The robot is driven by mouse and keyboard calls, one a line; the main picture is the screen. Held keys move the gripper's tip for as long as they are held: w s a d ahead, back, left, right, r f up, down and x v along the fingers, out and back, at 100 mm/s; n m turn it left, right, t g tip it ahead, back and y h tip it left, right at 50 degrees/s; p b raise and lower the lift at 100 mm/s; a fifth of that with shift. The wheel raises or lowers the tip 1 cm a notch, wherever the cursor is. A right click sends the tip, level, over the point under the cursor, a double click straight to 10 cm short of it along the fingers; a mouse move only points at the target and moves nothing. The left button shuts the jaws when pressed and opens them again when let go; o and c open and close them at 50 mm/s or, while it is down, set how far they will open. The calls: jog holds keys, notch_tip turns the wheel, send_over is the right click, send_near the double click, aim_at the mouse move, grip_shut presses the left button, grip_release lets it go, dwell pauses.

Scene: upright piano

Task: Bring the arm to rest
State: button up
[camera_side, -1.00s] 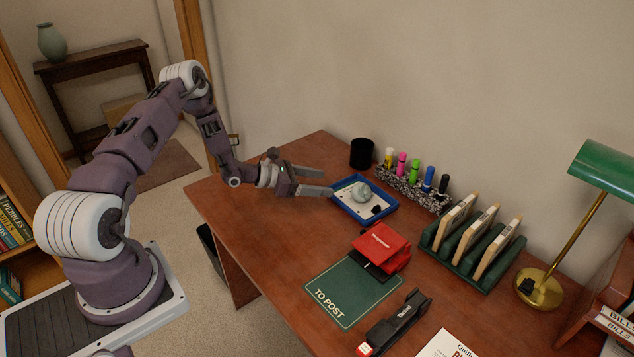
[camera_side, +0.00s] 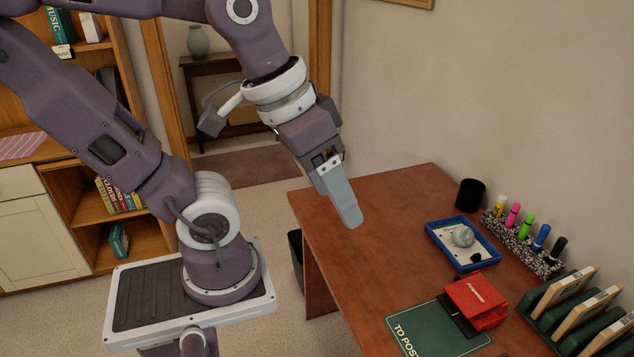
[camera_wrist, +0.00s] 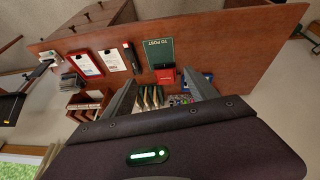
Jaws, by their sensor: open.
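My gripper (camera_side: 349,221) is raised above the left end of the brown desk (camera_side: 380,215) in the side view, its fingers pointing down. Edge-on there, the fingers overlap into one grey shape. In the wrist view my gripper (camera_wrist: 158,78) shows two separated fingers, open, with nothing held between them. The arm is folded back and up, well clear of the desk items, and its upper links run out of the top of the side view.
On the desk are a blue tray (camera_side: 433,237) holding a greyish round object, a black cup (camera_side: 469,195), a marker holder (camera_side: 522,245), a red box-like item (camera_side: 477,300), a green mat (camera_side: 425,335) and a green rack (camera_side: 570,330). A bookshelf (camera_side: 75,200) stands behind the arm.

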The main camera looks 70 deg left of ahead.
jog(key=shift+s+a+m+t+y, duration=0.4)
jog(key=shift+s+a+t+y, duration=0.15)
jog(key=shift+s+a, duration=0.3)
jog(key=shift+w+a, duration=0.1)
dwell(0.5)
